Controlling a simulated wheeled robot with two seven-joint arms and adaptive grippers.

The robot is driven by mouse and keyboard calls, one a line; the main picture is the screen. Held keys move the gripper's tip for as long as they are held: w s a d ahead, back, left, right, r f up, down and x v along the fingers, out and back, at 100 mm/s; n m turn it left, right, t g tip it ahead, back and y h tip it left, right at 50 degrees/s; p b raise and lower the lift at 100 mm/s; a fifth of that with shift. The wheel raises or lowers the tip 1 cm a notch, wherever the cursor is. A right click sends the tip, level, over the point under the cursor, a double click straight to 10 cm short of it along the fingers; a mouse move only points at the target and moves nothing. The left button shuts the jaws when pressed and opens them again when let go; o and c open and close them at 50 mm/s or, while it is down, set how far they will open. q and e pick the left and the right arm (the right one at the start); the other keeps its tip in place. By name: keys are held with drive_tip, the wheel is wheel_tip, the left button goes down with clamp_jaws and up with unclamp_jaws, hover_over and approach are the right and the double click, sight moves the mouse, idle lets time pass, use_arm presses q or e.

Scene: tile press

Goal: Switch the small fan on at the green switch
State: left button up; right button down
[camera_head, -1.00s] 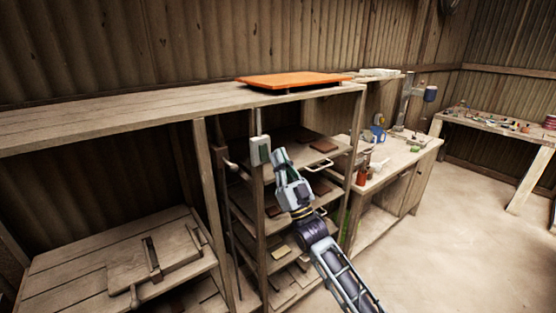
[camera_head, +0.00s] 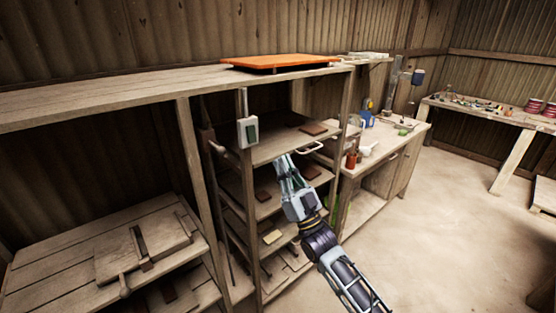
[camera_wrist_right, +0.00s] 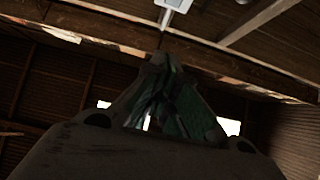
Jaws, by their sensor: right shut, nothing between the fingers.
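The green switch (camera_head: 251,133) sits on a pale box on the front post of the shelf rack, left of centre in the head view. Its on or off position is too small to tell. My right gripper (camera_head: 282,160) is shut and empty, to the right of the switch and below it, apart from it in the picture. In the right wrist view its fingers (camera_wrist_right: 168,75) come together above the dark gripper body, with roof beams behind. My left gripper is not in view. I see no small fan that I can make out now.
An orange board (camera_head: 280,62) lies on the rack's top plank. Rack shelves (camera_head: 285,147) with tiles stand behind my right gripper. A pale handle (camera_head: 325,147) sticks out to its right. A workbench (camera_head: 385,150) stands farther right, with open floor (camera_head: 440,220) beyond.

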drive_tip(key=shift+s+d+f, duration=0.3)
drive_tip(key=shift+s+f, duration=0.05)
drive_tip(key=shift+s, duration=0.05)
